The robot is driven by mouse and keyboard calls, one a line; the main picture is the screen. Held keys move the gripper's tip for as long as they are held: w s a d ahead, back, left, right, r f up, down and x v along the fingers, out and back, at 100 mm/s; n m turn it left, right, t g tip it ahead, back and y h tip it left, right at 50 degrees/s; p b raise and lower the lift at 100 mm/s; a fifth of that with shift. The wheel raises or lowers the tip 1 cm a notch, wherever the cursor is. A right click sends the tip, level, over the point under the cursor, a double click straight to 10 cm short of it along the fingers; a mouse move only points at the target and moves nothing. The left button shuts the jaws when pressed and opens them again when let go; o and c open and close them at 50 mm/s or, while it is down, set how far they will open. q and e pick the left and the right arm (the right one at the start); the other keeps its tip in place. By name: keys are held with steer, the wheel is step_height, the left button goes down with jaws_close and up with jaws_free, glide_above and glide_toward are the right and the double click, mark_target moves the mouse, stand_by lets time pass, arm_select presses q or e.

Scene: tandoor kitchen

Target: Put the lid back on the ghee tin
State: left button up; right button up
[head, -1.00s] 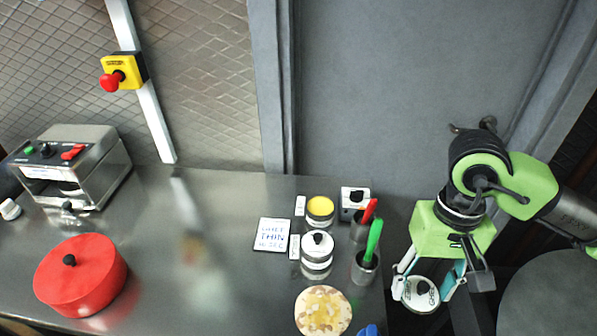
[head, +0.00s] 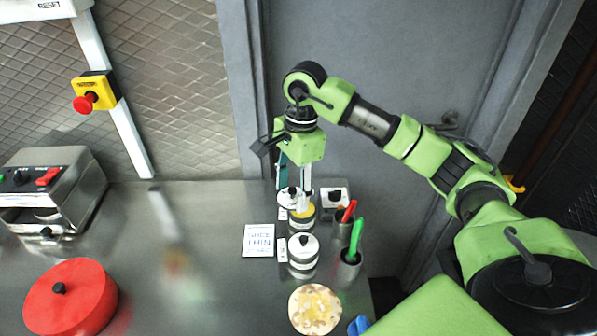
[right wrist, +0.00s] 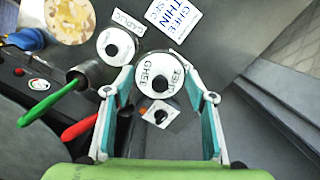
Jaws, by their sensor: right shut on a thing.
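My right gripper (head: 296,192) is shut on the ghee lid (head: 287,199), a white disc with a dark knob. In the right wrist view the lid (right wrist: 160,72) shows the word GHEE between my two fingers (right wrist: 163,92). The open ghee tin (head: 304,219), with yellow inside, stands on the counter. The lid is held up at the tin and appears slightly left of and behind its mouth in the head view. A finger covers part of the tin. In the right wrist view the lid hides the tin. My left gripper is not in view.
A second, lidded tin (head: 303,254) stands in front of the ghee tin. Cups with a green-handled tool (head: 355,236) and a red-handled tool (head: 349,210) stand to the right. A white card (head: 259,240) lies left. A red pot (head: 75,305) is far left; the counter between is clear.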

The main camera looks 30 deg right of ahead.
steer(key=d+m, duration=0.1)
steer(key=w+d+m, duration=0.1)
steer(key=d+m, duration=0.1)
steer(key=shift+d, duration=0.15)
steer(key=shift+w+d+f+m+t+b, duration=0.1)
steer(key=shift+d+f+m+t+b, duration=0.05)
steer(key=shift+f+m, duration=0.2)
steer(key=shift+w+d+f+m+t+b, duration=0.15)
steer(key=shift+f+m, duration=0.1)
steer(key=shift+f, duration=0.2)
step_height(320, 180, down, 3)
steer(key=shift+f+b, duration=0.15)
steer(key=shift+b, duration=0.9)
steer(key=shift+f+b, duration=0.6)
steer(key=shift+f, duration=0.15)
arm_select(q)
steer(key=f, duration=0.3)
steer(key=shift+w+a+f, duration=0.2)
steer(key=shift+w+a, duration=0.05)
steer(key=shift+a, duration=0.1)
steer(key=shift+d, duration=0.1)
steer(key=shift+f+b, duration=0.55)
arm_select(e)
steer(key=shift+f, duration=0.15)
